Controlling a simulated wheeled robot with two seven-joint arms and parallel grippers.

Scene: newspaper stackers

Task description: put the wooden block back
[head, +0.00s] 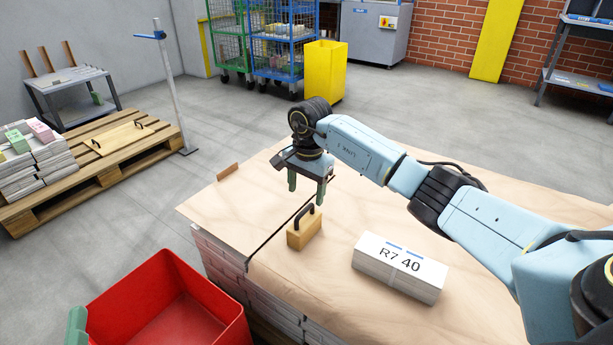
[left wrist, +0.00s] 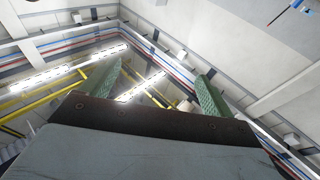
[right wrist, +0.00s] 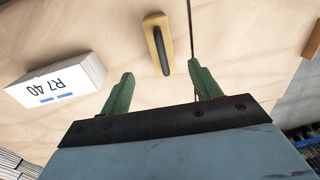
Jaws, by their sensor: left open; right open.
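The wooden block (head: 304,232) is pale wood with a black handle on top. It stands upright on the plywood-coloured sheet covering the stack, beside a dark seam. My right gripper (head: 307,186) is open and empty, above and just behind the block, apart from it. In the right wrist view the block (right wrist: 158,44) lies ahead of the open green fingers (right wrist: 157,82), with its handle facing the camera. My left gripper (left wrist: 158,88) is open and empty, pointing up toward the ceiling. In the head view only a green fingertip (head: 77,325) of it shows at the lower left.
A white bundle marked R7 40 (head: 400,267) lies right of the block. A red bin (head: 222,285) stands at the front left. A small brown piece (head: 228,171) sits at the sheet's far edge. A pallet (head: 165,144) holds paper stacks and a handled board. The sheet (head: 350,215) has free room around the block.

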